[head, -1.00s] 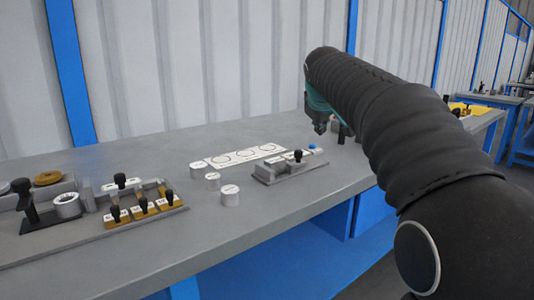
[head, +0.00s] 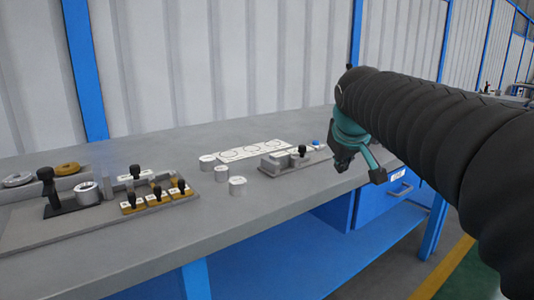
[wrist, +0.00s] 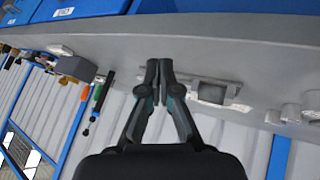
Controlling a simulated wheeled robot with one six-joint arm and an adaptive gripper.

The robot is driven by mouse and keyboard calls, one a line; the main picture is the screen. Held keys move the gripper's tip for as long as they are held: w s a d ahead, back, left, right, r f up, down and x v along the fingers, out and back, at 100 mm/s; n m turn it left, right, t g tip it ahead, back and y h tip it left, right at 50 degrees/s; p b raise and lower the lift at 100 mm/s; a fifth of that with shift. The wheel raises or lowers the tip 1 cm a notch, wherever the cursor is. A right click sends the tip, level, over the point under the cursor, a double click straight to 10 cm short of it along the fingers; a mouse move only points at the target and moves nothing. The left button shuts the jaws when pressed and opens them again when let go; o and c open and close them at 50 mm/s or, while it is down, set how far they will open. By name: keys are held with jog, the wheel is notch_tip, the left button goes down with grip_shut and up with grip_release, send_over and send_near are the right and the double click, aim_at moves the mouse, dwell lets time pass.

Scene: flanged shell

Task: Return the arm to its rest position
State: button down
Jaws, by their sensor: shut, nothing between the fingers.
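My arm comes in from the right in the head view, wrapped in a black ribbed sleeve, with a teal wrist part. My gripper (head: 358,166) hangs in front of the workbench's (head: 268,212) front edge, right of the small grey fixture. In the wrist view my gripper (wrist: 158,70) shows its two dark fingers close together with nothing between them. The gripper touches nothing that I can see.
A grey fixture (head: 275,163) with a black knob and a white marked plate (head: 252,149) lie left of the gripper. Several metal cylinders (head: 238,187) stand nearby. A tray (head: 112,214) with knobbed parts is at the left. A blue drawer (head: 385,196) sits under the bench.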

jog(key=s+f+m+g, duration=0.1)
jog(key=s+f+m, duration=0.1)
jog(key=s+f, duration=0.8)
jog(key=s+f+m+g+y, duration=0.1)
jog(key=s+f+m, duration=0.1)
jog(key=s+f, duration=0.7)
jog(key=s, duration=0.7)
jog(key=shift+s+a+f, duration=0.3)
jog(key=shift+a+f, duration=0.05)
jog(key=shift+f, duration=0.05)
